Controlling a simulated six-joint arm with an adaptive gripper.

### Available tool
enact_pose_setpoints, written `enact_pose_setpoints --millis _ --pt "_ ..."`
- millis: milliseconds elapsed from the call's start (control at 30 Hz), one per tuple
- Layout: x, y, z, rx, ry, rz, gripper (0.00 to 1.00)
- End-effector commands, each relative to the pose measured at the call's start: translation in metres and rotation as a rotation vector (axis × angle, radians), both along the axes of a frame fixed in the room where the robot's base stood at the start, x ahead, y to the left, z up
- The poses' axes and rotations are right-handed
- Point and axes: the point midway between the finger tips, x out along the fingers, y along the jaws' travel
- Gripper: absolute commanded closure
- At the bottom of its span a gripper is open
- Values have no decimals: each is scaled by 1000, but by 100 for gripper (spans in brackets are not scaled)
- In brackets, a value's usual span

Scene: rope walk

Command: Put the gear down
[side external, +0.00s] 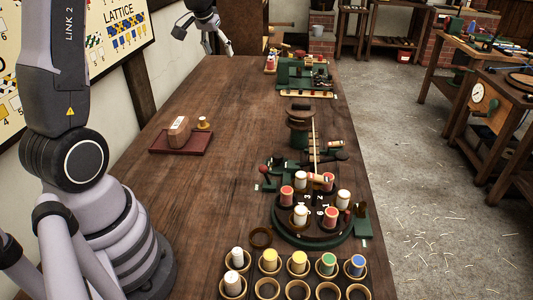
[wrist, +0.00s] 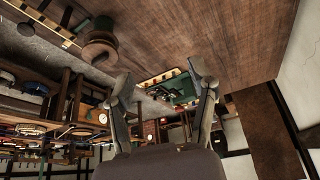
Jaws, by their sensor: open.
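My gripper (side external: 206,44) hangs at the top of the side external view, above the far left part of the table. In the wrist view my gripper (wrist: 165,82) shows its two fingers spread wide, with nothing held between them. I cannot single out a gear for certain in either view. A green machine (side external: 303,75) with small dark parts stands at the far end of the table; its details are too small to tell. It shows beyond the fingers in the wrist view (wrist: 183,88).
A round dark stand (side external: 320,233) holds several red and white bobbins. Cups with coloured bobbins (side external: 298,263) stand in front. A red-brown tray (side external: 195,143) carries a wooden block (side external: 179,132). A brown spool-shaped post (side external: 300,115) stands mid-table. The table's middle (side external: 230,115) is clear.

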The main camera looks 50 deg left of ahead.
Motion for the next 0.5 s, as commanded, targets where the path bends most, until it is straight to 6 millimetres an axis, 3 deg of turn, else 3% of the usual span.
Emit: enact_pose_setpoints --millis 33,200,333,500 --pt "10 33 -29 -8 16 52 43" --pt "20 122 -115 -18 27 185 43" --pt "13 166 -167 -23 31 254 43" --pt "6 188 -199 -25 33 290 43"
